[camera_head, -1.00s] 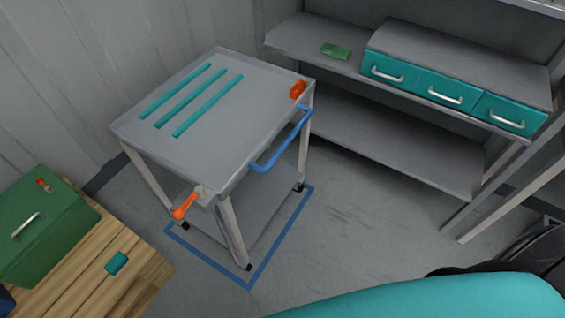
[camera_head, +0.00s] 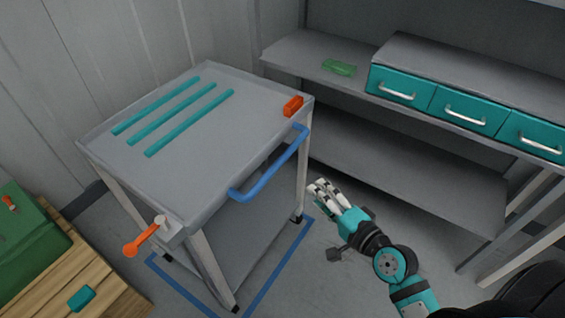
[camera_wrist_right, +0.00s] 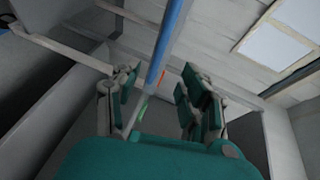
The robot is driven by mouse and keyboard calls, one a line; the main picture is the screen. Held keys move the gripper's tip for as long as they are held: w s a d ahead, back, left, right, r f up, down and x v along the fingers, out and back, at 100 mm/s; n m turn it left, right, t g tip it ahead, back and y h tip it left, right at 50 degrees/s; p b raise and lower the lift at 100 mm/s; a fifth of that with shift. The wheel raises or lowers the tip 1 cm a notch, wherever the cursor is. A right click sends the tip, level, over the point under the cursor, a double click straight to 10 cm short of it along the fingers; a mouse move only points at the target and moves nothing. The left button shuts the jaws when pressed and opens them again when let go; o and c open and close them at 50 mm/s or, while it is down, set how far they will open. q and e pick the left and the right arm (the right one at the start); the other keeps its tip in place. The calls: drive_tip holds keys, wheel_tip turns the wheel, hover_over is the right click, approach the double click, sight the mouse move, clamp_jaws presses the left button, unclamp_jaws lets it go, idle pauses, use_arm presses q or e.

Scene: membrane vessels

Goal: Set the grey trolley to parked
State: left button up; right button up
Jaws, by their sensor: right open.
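The grey trolley (camera_head: 190,160) stands by the wall, with three teal strips on its top. Its blue handle (camera_head: 268,172) runs along the side facing my right arm. An orange lever (camera_head: 142,241) sticks out at its near corner, and an orange block (camera_head: 293,106) sits at the far right corner. A blue floor outline (camera_head: 275,272) shows around the trolley's feet. My right gripper (camera_head: 322,190) is open and empty, to the right of the handle and apart from it. In the right wrist view the blue handle (camera_wrist_right: 168,45) shows beyond and between the open fingers (camera_wrist_right: 158,92). My left gripper is not in view.
A grey shelf (camera_head: 400,165) with teal drawers (camera_head: 465,108) stands at the right, a green item (camera_head: 340,67) on it. A green box (camera_head: 25,245) is on a wooden surface (camera_head: 60,285) at the lower left, beside a small teal piece (camera_head: 82,298).

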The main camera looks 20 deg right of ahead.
sight(280, 162)
drive_tip(key=x, duration=1.7)
drive_tip(key=shift+w+a+r, duration=0.15)
drive_tip(key=shift+a+r, duration=0.05)
drive_tip(key=shift+r, duration=0.1)
clamp_jaws()
